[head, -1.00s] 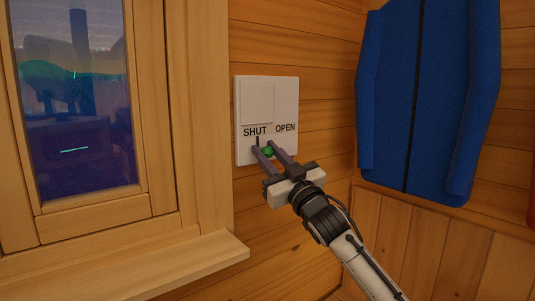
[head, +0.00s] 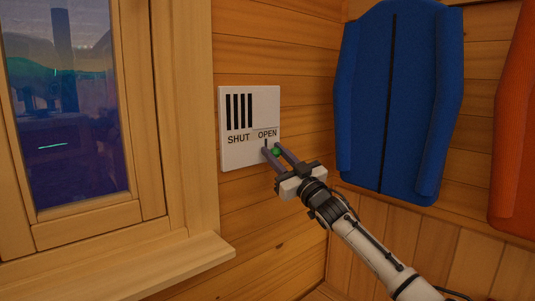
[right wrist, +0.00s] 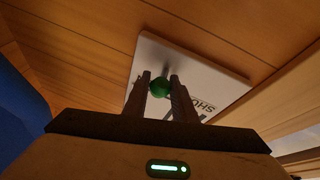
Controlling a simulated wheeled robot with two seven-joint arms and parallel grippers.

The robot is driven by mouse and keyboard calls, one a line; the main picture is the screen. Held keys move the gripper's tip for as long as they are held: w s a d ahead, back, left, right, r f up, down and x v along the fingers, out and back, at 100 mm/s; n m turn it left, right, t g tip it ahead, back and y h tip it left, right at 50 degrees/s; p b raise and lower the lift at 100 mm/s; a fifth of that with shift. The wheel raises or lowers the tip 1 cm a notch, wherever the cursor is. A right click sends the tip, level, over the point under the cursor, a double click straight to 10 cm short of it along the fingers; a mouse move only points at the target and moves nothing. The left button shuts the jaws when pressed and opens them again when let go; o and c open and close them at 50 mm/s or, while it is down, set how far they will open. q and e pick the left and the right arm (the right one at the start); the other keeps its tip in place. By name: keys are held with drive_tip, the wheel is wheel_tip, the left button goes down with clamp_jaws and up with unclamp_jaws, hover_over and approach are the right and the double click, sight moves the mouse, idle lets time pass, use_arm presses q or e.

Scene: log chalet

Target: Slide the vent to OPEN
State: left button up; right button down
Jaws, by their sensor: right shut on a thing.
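The white vent plate (head: 232,155) is on the log wall, right of the window. It bears the words SHUT on the left and OPEN on the right. Several dark slots (head: 239,111) show uncovered at its upper left. The green knob (head: 276,152) is at the lower right, below OPEN, with a dark pointer line just above. My right gripper (head: 272,153) is shut on the green knob. In the right wrist view the green knob (right wrist: 160,88) sits between the two fingers, with the plate (right wrist: 210,75) behind. My left gripper is not in view.
A window (head: 65,100) with a wooden sill (head: 150,270) is to the left of the vent. A blue jacket-like garment (head: 395,100) hangs to the right, and an orange one (head: 510,130) hangs at the far right edge.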

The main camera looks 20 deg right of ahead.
drive_tip(key=c, duration=1.7)
unclamp_jaws()
drive_tip(key=shift+d+f, duration=0.1)
drive_tip(key=shift+c, duration=0.2)
drive_tip(key=shift+s, duration=0.1)
drive_tip(key=v, duration=1)
drive_tip(key=shift+b, duration=0.45)
drive_tip(key=shift+s, duration=0.1)
